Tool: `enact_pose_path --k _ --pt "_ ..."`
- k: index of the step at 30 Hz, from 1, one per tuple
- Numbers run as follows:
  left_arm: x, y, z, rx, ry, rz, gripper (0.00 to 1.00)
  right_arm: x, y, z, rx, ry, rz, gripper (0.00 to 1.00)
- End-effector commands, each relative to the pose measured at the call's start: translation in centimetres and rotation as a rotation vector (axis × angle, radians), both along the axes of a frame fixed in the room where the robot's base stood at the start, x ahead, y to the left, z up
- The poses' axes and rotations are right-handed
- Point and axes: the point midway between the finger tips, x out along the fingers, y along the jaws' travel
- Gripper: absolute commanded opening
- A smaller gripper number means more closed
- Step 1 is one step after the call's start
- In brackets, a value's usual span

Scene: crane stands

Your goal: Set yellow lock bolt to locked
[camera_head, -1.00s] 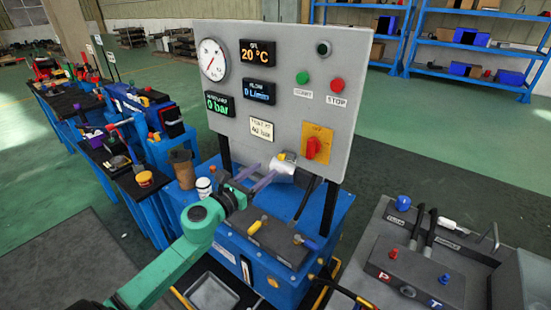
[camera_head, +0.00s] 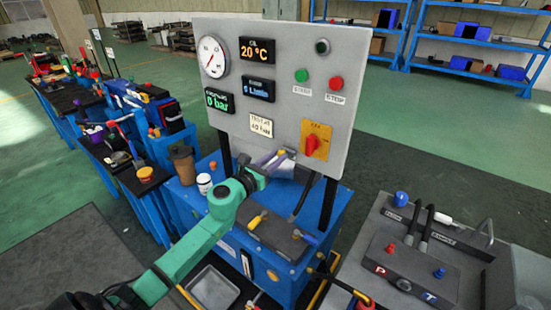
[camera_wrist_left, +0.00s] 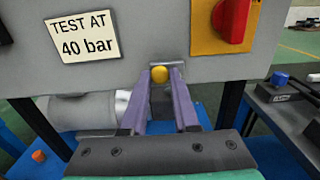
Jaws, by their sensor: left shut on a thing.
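A round yellow knob, apparently the yellow lock bolt (camera_head: 281,153), sits at the lower edge of the grey panel, by a pale cylinder (camera_head: 287,171). In the left wrist view the yellow knob (camera_wrist_left: 160,74) is between the tips of my two purple fingers. My left gripper (camera_head: 276,158) is shut on it; it also shows in the left wrist view (camera_wrist_left: 160,80). The fingers hide the knob's shank and any lock marking. My right gripper is not in view.
The grey panel (camera_head: 235,120) with gauge and displays stands right behind the knob. A red rotary switch (camera_head: 311,145) is to its right. A black plate (camera_head: 278,240) with yellow and blue handles lies on the blue bench below.

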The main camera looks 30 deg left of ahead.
Motion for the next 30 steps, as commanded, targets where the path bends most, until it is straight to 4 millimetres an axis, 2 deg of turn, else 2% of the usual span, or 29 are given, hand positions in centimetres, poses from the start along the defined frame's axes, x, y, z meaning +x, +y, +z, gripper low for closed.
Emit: enact_pose_path --k 30 --pt "-0.02 0.0 -0.08 0.0 0.001 0.0 0.0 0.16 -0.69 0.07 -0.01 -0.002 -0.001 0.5"
